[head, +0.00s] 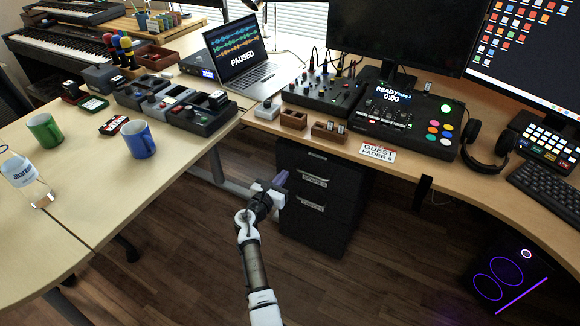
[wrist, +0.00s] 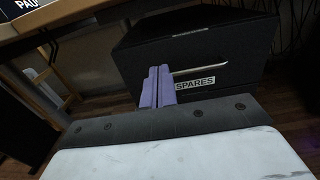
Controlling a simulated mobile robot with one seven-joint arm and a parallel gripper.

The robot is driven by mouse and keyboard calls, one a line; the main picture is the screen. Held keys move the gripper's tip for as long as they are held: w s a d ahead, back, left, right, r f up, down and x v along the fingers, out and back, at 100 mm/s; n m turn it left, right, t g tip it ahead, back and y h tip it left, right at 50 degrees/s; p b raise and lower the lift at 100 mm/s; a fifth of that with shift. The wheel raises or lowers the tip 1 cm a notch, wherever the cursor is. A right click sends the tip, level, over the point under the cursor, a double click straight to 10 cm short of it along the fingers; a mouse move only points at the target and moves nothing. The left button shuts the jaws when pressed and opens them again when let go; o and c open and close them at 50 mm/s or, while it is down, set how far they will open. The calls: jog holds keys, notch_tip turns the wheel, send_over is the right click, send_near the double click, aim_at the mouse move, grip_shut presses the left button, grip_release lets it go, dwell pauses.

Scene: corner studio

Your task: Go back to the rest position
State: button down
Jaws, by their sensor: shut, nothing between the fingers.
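My gripper (head: 281,178) is in the middle of the head view, in the gap between the two desks. It is below desk-top height as seen there, in front of the dark drawer cabinet (head: 313,222). In the wrist view my gripper's purple fingers (wrist: 157,88) are together with nothing between them. Behind them is a dark drawer front with a bar handle and a label reading SPARES (wrist: 194,83). My arm reaches up from the bottom of the head view.
The left desk (head: 62,201) holds a green mug (head: 45,130), a blue mug (head: 138,139) and a bottle (head: 24,178). Wood floor (head: 190,262) lies open around my arm.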

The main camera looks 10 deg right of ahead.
jog(key=shift+v, duration=1.8)
